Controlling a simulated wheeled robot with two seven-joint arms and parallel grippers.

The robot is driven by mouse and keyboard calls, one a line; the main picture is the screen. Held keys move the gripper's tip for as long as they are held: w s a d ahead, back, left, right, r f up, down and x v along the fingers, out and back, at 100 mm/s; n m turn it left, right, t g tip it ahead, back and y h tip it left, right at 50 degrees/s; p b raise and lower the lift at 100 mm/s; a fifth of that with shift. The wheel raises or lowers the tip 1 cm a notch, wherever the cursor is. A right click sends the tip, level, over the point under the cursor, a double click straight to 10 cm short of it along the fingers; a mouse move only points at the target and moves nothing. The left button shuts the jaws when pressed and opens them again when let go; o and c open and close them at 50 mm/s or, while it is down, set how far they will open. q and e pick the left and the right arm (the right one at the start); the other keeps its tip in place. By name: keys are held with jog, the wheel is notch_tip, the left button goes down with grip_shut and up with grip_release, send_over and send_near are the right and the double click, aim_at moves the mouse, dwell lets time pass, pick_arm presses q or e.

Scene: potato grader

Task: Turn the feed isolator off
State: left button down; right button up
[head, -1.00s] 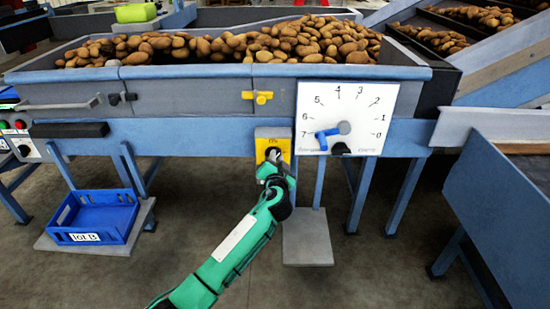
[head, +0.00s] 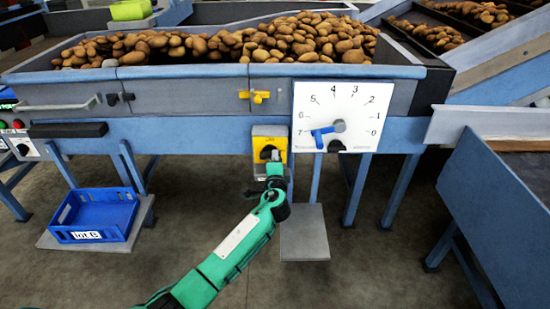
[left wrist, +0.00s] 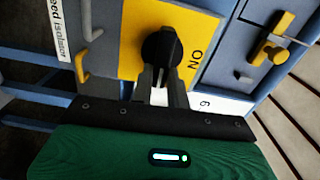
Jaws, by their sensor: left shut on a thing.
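The feed isolator is a grey box with a yellow face (head: 260,134) and a black rotary knob, mounted below the hopper. In the left wrist view its yellow face (left wrist: 128,32) shows the black knob (left wrist: 160,48), with "ON" printed beside it and a "Feed isolator" label (left wrist: 63,28) at the left. My left gripper (head: 271,167) is at the knob from below, and in the left wrist view its fingers (left wrist: 159,92) are shut on the knob's handle. The fingers hide part of the handle. No "OFF" mark is readable. My right gripper is not in view.
A white dial (head: 335,100) with a blue pointer is to the isolator's right. A yellow valve handle (head: 256,96) is above it. The hopper (head: 190,72) holds potatoes. A blue crate (head: 92,222) stands at the left; a blue-sided bin (head: 490,210) is at the right.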

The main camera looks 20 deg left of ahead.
pick_arm(q)
jog(key=shift+f+m, duration=0.1)
jog(key=shift+m, duration=0.3)
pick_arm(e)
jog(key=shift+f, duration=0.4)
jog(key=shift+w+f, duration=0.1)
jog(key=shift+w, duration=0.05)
pick_arm(q)
jog(key=c, duration=1.4)
grip_release()
jog(key=shift+o, duration=0.2)
jog(key=shift+s, duration=0.1)
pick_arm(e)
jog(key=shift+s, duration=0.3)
pick_arm(q)
jog(key=v, duration=1.3)
jog(key=shift+s+d, duration=0.15)
jog(key=shift+s, duration=0.15)
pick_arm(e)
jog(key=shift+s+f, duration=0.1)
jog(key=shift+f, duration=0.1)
